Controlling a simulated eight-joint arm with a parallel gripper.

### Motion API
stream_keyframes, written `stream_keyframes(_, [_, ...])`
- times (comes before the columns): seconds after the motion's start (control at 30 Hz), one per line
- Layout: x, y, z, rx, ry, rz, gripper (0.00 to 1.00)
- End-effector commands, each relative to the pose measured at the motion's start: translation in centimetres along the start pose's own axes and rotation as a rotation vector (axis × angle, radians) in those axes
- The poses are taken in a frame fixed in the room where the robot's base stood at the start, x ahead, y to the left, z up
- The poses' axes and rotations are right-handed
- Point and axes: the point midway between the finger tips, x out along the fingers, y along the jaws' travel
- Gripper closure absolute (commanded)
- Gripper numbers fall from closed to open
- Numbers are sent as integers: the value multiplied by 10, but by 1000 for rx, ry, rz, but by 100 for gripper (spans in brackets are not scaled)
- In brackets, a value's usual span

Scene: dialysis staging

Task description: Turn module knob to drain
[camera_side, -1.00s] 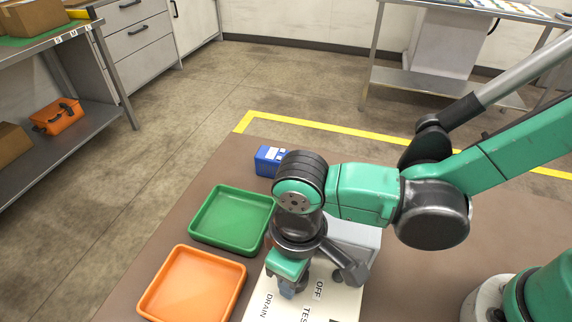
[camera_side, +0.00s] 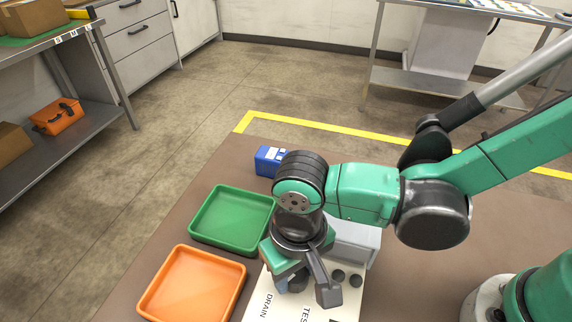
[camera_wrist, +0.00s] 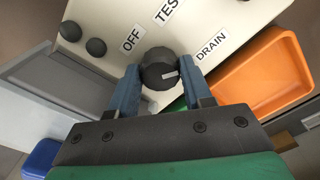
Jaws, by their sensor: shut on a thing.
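The module's cream panel (camera_wrist: 92,22) carries the printed words OFF, TEST and DRAIN around a dark round knob (camera_wrist: 158,62). In the wrist view the knob's white mark lies on its right part and points right, toward the DRAIN side. My gripper (camera_wrist: 160,70) is shut on the knob, with one blue-grey finger on each side. In the side view my gripper (camera_side: 292,279) is low over the panel (camera_side: 284,309). There the hand mostly hides the knob and covers the OFF label. DRAIN and part of TEST show.
Two small dark knobs (camera_wrist: 96,47) sit on the panel. A green tray (camera_side: 212,240) and an orange tray (camera_side: 173,312) lie left of the module. A blue box (camera_side: 268,161) stands behind. The brown tabletop (camera_side: 125,270) is clear at far left.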

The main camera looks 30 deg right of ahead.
Motion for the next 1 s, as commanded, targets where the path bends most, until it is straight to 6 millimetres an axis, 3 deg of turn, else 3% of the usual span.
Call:
stream_keyframes(0.3, [0, 0, 0, 3, 1, -1, 100])
stream_keyframes(0.33, [0, 0, 0, 3, 1, -1, 47])
stream_keyframes(0.4, [0, 0, 0, 2, 0, -1, 28])
stream_keyframes(0.43, [0, 0, 0, 2, 0, -1, 24])
stream_keyframes(0.77, [-2, 0, 0, 1, 0, 0, 24])
stream_keyframes(1.0, [-29, 0, 0, 1, 0, 0, 24])
